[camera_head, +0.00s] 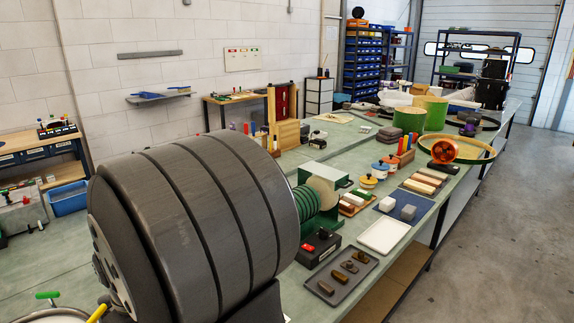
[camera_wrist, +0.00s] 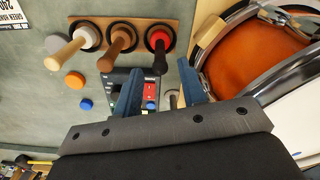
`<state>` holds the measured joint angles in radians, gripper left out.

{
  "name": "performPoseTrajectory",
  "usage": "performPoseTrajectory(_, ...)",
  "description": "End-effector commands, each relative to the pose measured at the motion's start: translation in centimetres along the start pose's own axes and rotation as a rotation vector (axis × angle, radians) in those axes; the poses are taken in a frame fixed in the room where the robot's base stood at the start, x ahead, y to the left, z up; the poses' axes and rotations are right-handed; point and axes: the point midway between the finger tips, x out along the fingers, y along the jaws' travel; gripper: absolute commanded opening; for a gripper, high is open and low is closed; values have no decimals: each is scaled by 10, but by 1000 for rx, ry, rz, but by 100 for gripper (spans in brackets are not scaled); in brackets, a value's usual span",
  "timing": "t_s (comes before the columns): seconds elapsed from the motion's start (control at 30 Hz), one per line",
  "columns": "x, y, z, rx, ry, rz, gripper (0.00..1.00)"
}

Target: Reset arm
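My gripper (camera_wrist: 159,68) shows in the wrist view, with its two blue fingers standing apart. I see nothing held between them. A dark box with red and blue parts (camera_wrist: 150,92) lies beyond the fingers and is partly hidden by them. I cannot tell whether the fingers touch anything. My gripper cannot be made out in the head view. The task names no other object.
In the wrist view, a wooden rack (camera_wrist: 135,24) holds three handled tools above the fingers. An orange drum (camera_wrist: 245,55) is at the right. In the head view, a white tray (camera_head: 384,236) and a grey tray (camera_head: 340,274) lie near the bench's right edge.

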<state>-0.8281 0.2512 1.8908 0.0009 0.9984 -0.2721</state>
Motion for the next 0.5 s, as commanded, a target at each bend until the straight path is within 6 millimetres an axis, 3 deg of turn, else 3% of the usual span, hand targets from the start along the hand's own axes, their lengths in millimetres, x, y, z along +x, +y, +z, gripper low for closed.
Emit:
performPoseTrajectory(0.1,26,0,1,0,-5,-1,38)
performPoseTrajectory(0.4,80,0,1,0,-4,-1,38)
performPoseTrajectory(0.43,81,0,0,0,-1,0,38)
performPoseTrajectory(0.5,63,0,-2,0,7,2,38)
